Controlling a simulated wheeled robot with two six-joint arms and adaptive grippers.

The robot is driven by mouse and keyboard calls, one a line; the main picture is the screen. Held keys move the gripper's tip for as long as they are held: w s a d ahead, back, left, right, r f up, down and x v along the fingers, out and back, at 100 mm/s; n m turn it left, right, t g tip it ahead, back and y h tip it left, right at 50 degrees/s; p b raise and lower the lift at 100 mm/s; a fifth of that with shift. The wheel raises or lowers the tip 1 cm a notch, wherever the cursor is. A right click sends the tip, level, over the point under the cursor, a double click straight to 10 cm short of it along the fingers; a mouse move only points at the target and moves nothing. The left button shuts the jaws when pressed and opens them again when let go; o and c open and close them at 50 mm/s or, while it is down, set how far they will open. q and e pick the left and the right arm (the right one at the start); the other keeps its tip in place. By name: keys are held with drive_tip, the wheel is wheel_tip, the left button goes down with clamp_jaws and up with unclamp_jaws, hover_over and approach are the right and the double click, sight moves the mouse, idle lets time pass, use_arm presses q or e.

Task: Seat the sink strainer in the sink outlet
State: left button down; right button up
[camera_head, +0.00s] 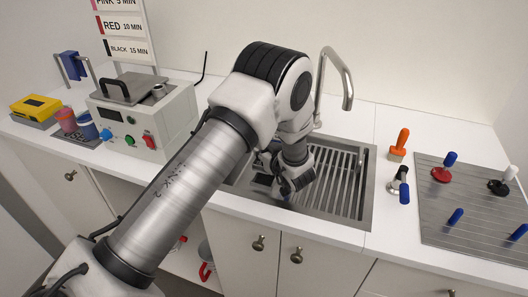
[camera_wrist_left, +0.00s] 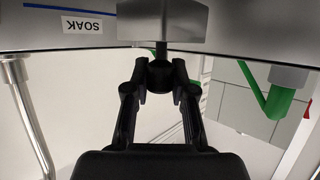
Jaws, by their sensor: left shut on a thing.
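My left arm crosses the view and hides much of the sink's left part. My left gripper (camera_head: 290,188) points down over the sink. In the left wrist view the gripper (camera_wrist_left: 160,76) is shut on a dark round knob. A short stem joins the knob to a grey piece (camera_wrist_left: 163,20), which looks like the sink strainer. I cannot make out the sink outlet in either view. My right gripper is not in view.
A curved tap (camera_head: 347,85) stands behind the sink. An orange-handled tool (camera_head: 400,142) and a blue-handled one (camera_head: 404,193) stand to its right, beside a grey mat (camera_head: 455,220) with several handled tools. A control box (camera_head: 150,120) stands left.

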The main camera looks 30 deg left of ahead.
use_arm(q)
drive_tip(key=shift+w+f, duration=0.2)
drive_tip(key=shift+f, duration=0.3)
drive_tip(key=shift+w, duration=0.2)
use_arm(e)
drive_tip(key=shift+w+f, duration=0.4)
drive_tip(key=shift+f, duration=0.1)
use_arm(q)
drive_tip(key=shift+s+b, duration=0.1)
drive_tip(key=shift+b, duration=0.2)
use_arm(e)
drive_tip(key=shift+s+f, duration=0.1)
use_arm(q)
drive_tip(key=shift+f+b, duration=1.45)
drive_tip(key=shift+f, duration=0.2)
drive_tip(key=shift+f+b, duration=0.5)
drive_tip(key=shift+f, duration=0.45)
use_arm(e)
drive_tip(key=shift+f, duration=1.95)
use_arm(q)
drive_tip(key=shift+f, duration=0.2)
drive_tip(key=c, duration=0.9)
unclamp_jaws()
